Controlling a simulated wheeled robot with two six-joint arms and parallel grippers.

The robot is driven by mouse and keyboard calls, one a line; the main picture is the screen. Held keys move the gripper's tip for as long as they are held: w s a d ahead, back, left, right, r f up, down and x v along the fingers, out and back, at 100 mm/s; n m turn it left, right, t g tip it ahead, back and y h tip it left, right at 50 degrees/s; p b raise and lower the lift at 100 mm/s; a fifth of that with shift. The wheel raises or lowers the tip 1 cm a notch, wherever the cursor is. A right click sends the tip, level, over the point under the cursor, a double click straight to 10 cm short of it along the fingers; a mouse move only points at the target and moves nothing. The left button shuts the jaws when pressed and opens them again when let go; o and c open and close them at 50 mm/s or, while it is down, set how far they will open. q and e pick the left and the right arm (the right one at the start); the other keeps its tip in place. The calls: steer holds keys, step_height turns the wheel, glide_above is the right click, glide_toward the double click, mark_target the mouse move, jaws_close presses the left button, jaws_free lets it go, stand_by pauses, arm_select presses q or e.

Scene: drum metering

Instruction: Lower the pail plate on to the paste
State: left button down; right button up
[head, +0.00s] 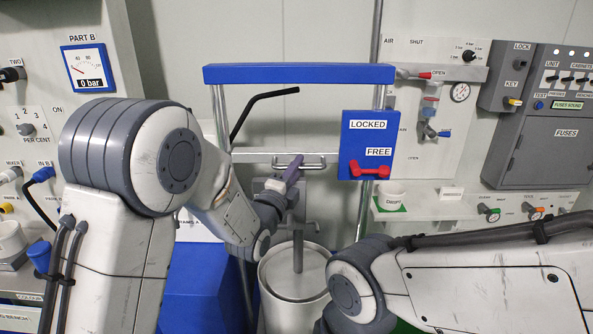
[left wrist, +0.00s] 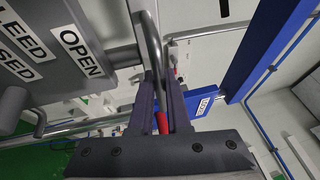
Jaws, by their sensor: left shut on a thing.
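A white pail (head: 275,312) stands at the bottom middle of the head view. A round grey plate (head: 312,275) shows at its mouth, with an upright rod (head: 298,250) rising from it. I cannot tell how deep the plate sits, and I see no paste. A metal bar handle (head: 313,166) crosses above on the carriage. My left gripper (head: 291,168) is shut on this handle. In the left wrist view the bent handle (left wrist: 151,45) runs between its two purple fingers (left wrist: 160,100). My right arm covers part of the pail; its gripper is not in view.
A blue top beam (head: 300,73) spans the metal posts. A blue LOCKED/FREE panel (head: 366,140) with a red lever (head: 370,172) is right of the handle; the lever lies by FREE. A black bent arm (head: 262,105) stands behind. Control panels flank both sides.

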arm_select(q)
steer(key=shift+f, duration=0.2)
steer(key=c, duration=0.9)
jaws_free()
steer(key=shift+r, duration=0.1)
steer(key=b+v, duration=0.3)
steer(key=v, duration=0.7)
steer(key=shift+s+a, duration=0.15)
steer(key=shift+s, duration=0.1)
